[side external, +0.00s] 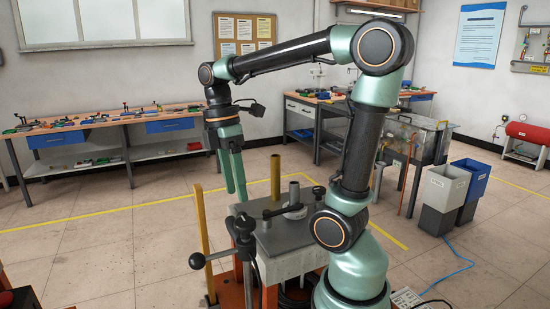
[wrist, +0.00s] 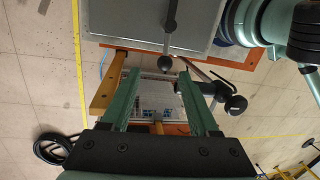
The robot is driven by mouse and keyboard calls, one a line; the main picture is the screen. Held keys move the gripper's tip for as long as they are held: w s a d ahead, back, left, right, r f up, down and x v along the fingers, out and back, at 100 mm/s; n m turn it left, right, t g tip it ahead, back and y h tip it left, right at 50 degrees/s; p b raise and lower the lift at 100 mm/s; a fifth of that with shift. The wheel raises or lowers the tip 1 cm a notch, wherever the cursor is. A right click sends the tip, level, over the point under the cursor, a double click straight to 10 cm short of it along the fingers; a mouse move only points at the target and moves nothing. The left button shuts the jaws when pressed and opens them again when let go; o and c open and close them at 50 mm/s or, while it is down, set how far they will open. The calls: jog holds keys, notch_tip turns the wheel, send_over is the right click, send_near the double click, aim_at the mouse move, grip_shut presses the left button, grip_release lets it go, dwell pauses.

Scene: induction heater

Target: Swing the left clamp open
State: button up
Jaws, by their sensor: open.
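The induction heater (side external: 290,262) is a pale block with a grey top plate, which also shows at the top of the wrist view (wrist: 125,18). A dark clamp (side external: 243,230) with a round-knobbed handle (side external: 197,260) stands at its left edge. A black clamp bar (side external: 290,208) lies over the plate. In the wrist view a dark bar with a ball end (wrist: 165,62) crosses the plate edge, and a black knob (wrist: 237,103) sits right of the fingers. My gripper (side external: 236,194) points down, open and empty, above the left clamp; its fingers (wrist: 162,88) straddle no clamp part visibly.
A yellow post (side external: 203,235) stands left of the heater; a brass-coloured tube (side external: 275,177) rises behind it. Workbenches (side external: 100,120) line the back wall. Grey (side external: 442,190) and blue bins stand at right. Open floor lies left.

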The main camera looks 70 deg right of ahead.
notch_tip(320, 180, up, 7)
jog(key=w, duration=0.1)
jog(key=shift+d+f, duration=0.15)
jog(key=shift+d, duration=0.05)
jog(key=shift+w, duration=0.1)
jog(key=w+a+f+m+t, duration=0.2)
jog(key=a+f+m+t, duration=0.5)
jog(key=a+f+m, duration=0.15)
jog(key=s+d+r+n+g, duration=0.3)
jog(key=d+r+n+g, duration=0.45)
jog(key=d+n, duration=0.2)
jog(key=shift+n, duration=0.3)
jog(key=x, duration=0.3)
jog(key=a+x, duration=0.1)
jog(key=x, duration=0.7)
jog(key=shift+w+a+f, duration=0.15)
jog(key=shift+w+a, duration=0.1)
jog(key=shift+w, duration=0.1)
grip_shut()
